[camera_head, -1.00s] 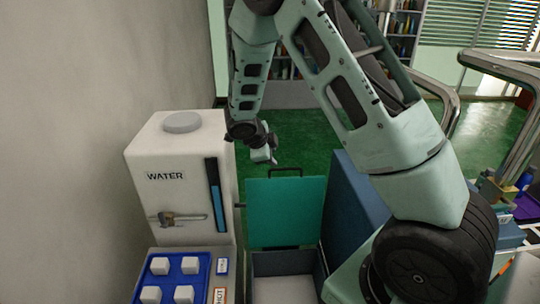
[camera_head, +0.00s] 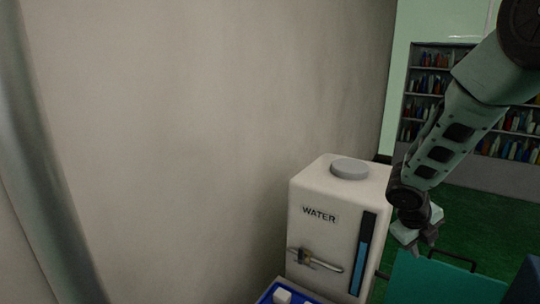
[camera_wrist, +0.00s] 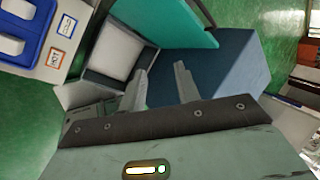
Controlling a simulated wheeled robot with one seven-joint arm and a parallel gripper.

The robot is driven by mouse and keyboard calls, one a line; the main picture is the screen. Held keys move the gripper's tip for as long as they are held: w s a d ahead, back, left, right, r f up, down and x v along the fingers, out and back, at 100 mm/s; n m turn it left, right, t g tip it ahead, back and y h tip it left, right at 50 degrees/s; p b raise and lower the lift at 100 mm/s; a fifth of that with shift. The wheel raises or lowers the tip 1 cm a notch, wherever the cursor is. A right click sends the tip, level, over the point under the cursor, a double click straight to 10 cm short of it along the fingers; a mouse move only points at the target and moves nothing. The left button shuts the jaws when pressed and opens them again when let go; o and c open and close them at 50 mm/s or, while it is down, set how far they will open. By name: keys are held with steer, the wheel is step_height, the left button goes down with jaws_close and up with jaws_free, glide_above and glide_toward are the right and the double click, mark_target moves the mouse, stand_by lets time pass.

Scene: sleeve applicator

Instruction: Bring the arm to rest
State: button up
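My arm reaches down from the upper right in the head view. My gripper (camera_head: 424,246) hangs just right of the white water dispenser, above the teal lid, pointing down. In the wrist view its two fingers (camera_wrist: 160,72) stand apart with nothing between them, so it is open and empty. An open grey-blue bin with a pale inside (camera_wrist: 118,50) lies below and beyond the fingers. Whether the gripper is still moving cannot be told.
The white water dispenser (camera_head: 308,243) stands against the wall, close left of my gripper. The teal lid (camera_head: 440,284) is below it. A blue tray (camera_wrist: 24,40) with white blocks shows in the wrist view. Bookshelves (camera_head: 428,80) stand behind. Green floor (camera_head: 480,220) is open beyond.

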steer(key=s+a+f+m+g+y+b, duration=0.1)
steer(key=s+a+f+m+y+b, duration=0.2)
steer(key=s+a+m+b, duration=0.4)
steer(key=s+a+f+m+y+b, duration=0.3)
steer(key=s+a+m+b, duration=0.4)
steer(key=s+a+m, duration=1)
steer(key=s+f+m, duration=0.1)
steer(key=s+m, duration=0.2)
steer(key=m, duration=0.4)
steer(key=shift+s+a+f+g, duration=0.15)
steer(key=shift+s+a+g, duration=0.1)
steer(key=shift+s+g, duration=0.15)
